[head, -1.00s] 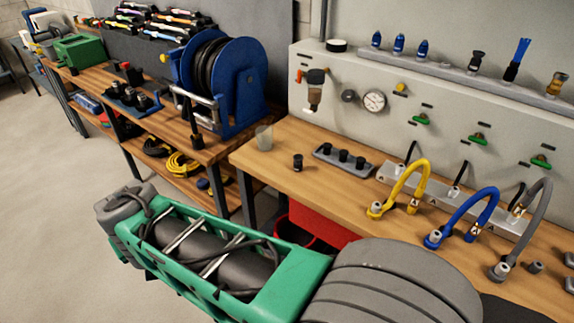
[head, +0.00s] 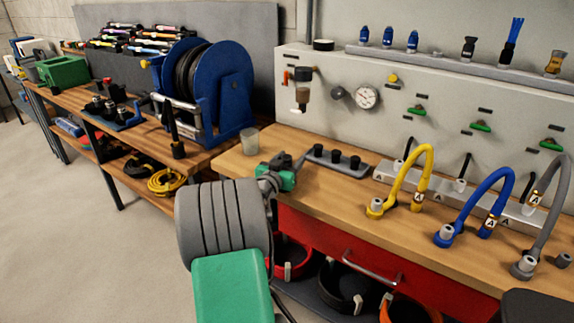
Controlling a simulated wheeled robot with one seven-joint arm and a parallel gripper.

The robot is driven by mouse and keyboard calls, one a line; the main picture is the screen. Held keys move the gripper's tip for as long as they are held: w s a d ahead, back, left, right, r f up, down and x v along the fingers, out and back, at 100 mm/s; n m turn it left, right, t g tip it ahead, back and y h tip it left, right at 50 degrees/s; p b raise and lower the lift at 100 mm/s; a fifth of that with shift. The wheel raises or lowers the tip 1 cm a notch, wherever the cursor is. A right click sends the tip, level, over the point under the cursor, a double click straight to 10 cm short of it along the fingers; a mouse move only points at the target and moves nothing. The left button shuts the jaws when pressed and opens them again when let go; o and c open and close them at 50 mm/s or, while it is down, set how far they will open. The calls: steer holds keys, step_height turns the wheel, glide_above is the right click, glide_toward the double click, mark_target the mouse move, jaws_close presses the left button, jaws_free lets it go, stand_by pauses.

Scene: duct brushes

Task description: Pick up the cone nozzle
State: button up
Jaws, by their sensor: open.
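My gripper (head: 296,160) is over the left part of the wooden bench (head: 345,190), close to the left end of a grey holder (head: 366,172) with black fittings (head: 336,156). It is small and seen from behind, with its jaws open. A lone small black piece, likely the cone nozzle, stood left of this holder earlier. It does not show now, and my gripper and wrist cover that area. I cannot tell whether the jaws are around it or touching it.
Yellow (head: 415,178) and blue (head: 487,205) hoses arch up at the right. A shelf (head: 455,66) behind carries several nozzles and a brush. A blue hose reel (head: 225,90) stands on the left bench.

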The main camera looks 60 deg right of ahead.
steer(key=shift+d, duration=0.3)
jaws_close()
stand_by(0.3)
